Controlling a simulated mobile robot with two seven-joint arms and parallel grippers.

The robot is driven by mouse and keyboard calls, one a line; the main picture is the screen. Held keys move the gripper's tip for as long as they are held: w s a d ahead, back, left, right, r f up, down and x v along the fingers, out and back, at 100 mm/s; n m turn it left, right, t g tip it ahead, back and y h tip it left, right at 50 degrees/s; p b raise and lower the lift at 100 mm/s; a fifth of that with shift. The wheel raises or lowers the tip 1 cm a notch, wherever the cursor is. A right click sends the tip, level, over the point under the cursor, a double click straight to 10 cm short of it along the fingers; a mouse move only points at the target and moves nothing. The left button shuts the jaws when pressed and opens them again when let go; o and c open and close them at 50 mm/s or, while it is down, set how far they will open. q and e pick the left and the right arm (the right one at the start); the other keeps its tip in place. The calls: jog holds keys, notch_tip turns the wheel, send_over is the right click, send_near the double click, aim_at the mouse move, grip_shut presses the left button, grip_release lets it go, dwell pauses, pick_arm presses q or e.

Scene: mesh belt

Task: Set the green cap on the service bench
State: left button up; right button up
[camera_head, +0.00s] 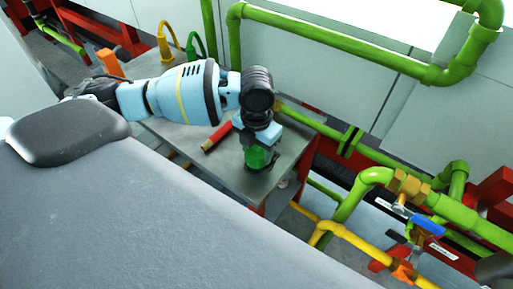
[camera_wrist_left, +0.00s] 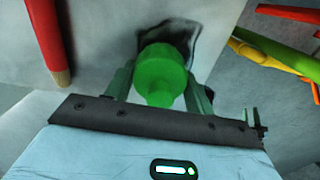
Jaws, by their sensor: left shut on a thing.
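The green cap (camera_head: 257,158) is between the fingers of my left gripper (camera_head: 260,160), near the right front corner of the service bench (camera_head: 222,172). My left gripper is shut on it and points downward. In the left wrist view the green cap (camera_wrist_left: 162,74) sits between the two fingers, with the grey bench top (camera_wrist_left: 105,30) behind it and a dark patch around it. I cannot tell whether the cap touches the bench top. My right gripper is not in view.
A red cylinder (camera_head: 217,138) lies on the bench left of my gripper. Yellow (camera_head: 165,43) and green (camera_head: 196,48) hooped objects stand beyond my left arm. Green pipes (camera_head: 330,40) run behind, and a blue-handled valve (camera_head: 427,224) is at right.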

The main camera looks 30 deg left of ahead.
pick_arm(q)
jog(key=shift+f, duration=0.1)
jog(key=o, duration=1)
notch_tip(320, 180, up, 12)
jog(key=shift+r+p, duration=0.15)
jog(key=shift+p, duration=0.25)
